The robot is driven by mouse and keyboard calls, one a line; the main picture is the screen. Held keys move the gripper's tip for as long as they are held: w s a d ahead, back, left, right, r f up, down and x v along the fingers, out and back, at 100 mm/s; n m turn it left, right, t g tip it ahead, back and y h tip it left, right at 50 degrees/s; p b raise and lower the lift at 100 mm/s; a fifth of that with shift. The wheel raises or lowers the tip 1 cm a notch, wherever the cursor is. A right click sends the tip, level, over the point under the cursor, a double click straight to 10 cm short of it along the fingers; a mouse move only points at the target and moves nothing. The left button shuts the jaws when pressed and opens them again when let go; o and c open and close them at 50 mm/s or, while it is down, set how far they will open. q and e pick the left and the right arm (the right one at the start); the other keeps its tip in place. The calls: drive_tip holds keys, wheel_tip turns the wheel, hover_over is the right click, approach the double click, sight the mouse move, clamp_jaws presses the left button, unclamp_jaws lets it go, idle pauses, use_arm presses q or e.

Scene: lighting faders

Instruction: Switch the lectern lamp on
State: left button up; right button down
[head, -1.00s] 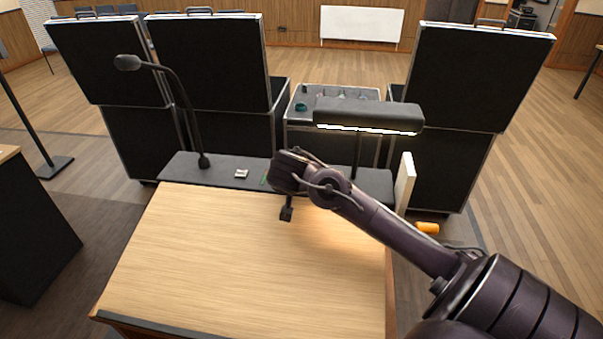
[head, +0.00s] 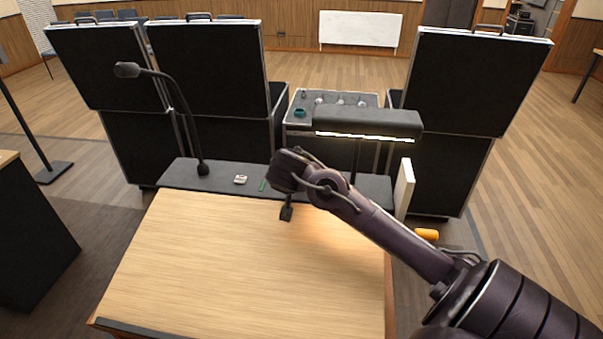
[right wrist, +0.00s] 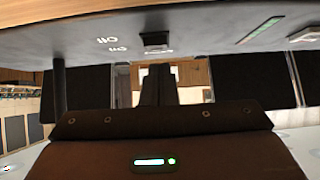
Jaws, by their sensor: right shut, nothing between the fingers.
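The lectern lamp (head: 367,122) has a dark bar-shaped head over the right of the lectern (head: 230,262). A bright strip shows under the head, with a warm glow on the wood below. My right gripper (head: 286,214) is shut and empty above the lectern's far edge, by the grey ledge. In the right wrist view, which looks upside down, its dark fingers (right wrist: 158,86) point at a small switch (right wrist: 156,42) beside off and on markings (right wrist: 112,44). I cannot tell whether they touch it. In the head view my arm hides the switch. My left gripper is out of view.
A gooseneck microphone (head: 203,168) stands at the left of the grey ledge (head: 220,178). A small white item (head: 240,180) and a green strip (head: 263,185) are on the ledge. A white panel (head: 404,190) stands at the right. Black cases (head: 470,80) stand behind.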

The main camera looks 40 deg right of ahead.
drive_tip(key=b+v, duration=0.1)
drive_tip(key=v, duration=0.6)
drive_tip(key=shift+b, duration=0.35)
